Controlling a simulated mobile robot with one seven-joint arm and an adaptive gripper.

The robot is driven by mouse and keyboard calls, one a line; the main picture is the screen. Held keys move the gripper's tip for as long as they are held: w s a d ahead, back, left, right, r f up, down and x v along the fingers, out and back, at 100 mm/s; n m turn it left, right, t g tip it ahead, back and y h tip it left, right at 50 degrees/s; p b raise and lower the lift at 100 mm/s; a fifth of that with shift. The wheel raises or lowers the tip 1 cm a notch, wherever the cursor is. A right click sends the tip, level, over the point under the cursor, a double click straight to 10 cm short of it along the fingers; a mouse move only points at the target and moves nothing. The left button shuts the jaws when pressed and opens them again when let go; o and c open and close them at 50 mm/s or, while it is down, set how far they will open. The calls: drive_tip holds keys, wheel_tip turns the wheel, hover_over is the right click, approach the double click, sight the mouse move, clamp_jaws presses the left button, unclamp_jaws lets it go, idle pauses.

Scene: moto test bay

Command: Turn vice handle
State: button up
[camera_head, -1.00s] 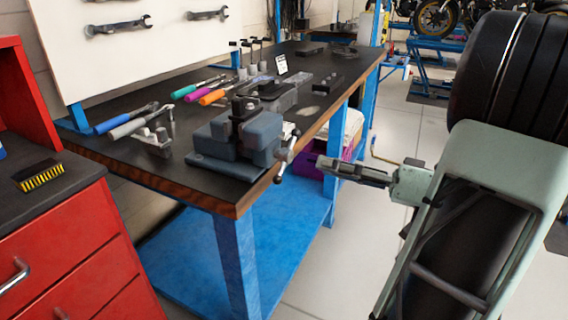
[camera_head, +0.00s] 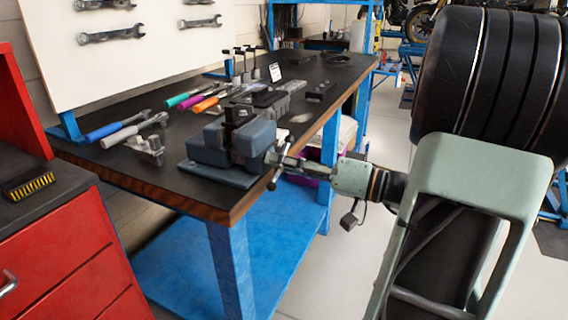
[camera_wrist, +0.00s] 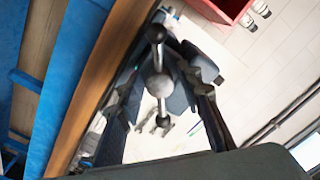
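The blue-grey vice (camera_head: 236,150) is mounted at the front edge of the workbench. Its handle (camera_head: 281,163) is a metal bar with ball ends, crossing the screw end on the side facing my gripper. In the head view my gripper (camera_head: 287,164) is right at the handle, and the fingertips are hard to make out there. In the wrist view the handle (camera_wrist: 157,36) runs nearly upright in the picture, with the round screw end at its middle. My gripper (camera_wrist: 162,108) is open, with one finger on either side of the handle. Contact cannot be told.
The black-topped workbench (camera_head: 120,168) has a wooden edge and blue legs (camera_head: 231,262). Several coloured-handle tools (camera_head: 180,100) lie behind the vice. A red cabinet (camera_head: 75,250) with a brush (camera_head: 28,184) stands at left. Open floor (camera_head: 330,270) lies right of the bench.

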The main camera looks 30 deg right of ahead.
clamp_jaws()
drive_tip(key=shift+m, duration=0.4)
